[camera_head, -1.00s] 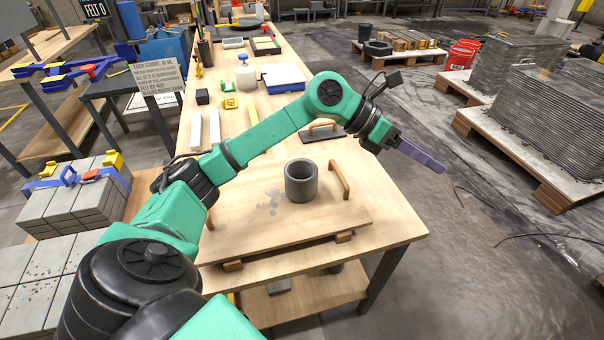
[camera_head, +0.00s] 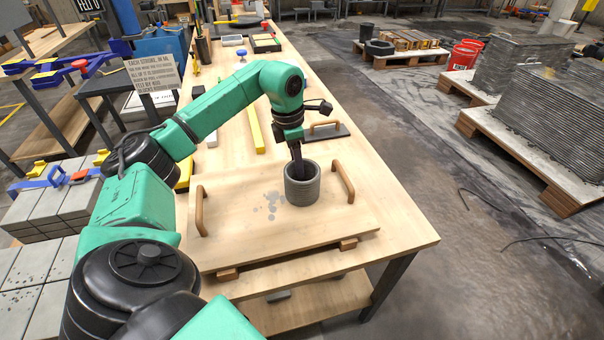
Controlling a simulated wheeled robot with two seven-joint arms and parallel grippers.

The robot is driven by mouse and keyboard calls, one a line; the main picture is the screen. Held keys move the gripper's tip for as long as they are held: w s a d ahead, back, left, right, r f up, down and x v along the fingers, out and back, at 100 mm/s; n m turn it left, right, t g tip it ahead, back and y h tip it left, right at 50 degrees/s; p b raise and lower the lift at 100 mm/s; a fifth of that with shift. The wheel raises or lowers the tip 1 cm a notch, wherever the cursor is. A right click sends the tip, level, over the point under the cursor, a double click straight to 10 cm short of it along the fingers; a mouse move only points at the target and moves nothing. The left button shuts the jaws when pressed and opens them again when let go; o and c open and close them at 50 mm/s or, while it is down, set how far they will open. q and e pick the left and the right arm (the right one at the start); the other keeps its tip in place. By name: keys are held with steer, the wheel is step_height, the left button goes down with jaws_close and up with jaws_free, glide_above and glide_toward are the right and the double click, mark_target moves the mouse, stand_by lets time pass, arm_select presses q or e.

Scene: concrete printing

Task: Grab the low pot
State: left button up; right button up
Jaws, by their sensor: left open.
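The low pot (camera_head: 302,190) is a short grey cylinder with an open top. It stands upright on a wooden board with handles (camera_head: 270,235) on the workbench. My left gripper (camera_head: 299,168) points down at the pot's mouth from above. Its dark fingers overlap the pot's far rim and opening. I cannot tell whether a finger is inside the pot or touches it. The jaws are open and the pot rests on the board. My right gripper is not in view.
The board has a wooden handle at the left (camera_head: 201,211) and one at the right (camera_head: 343,182), close beside the pot. A trowel (camera_head: 323,130) with a wooden handle lies just behind. A long yellow bar (camera_head: 254,128) lies behind the board. The board's front is clear.

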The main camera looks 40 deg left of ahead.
arm_select(q)
step_height(320, 180, down, 2)
steer(key=shift+w, duration=0.15)
steer(key=shift+d, duration=0.1)
jaws_close()
steer(key=shift+r, duration=0.1)
stand_by(1.1)
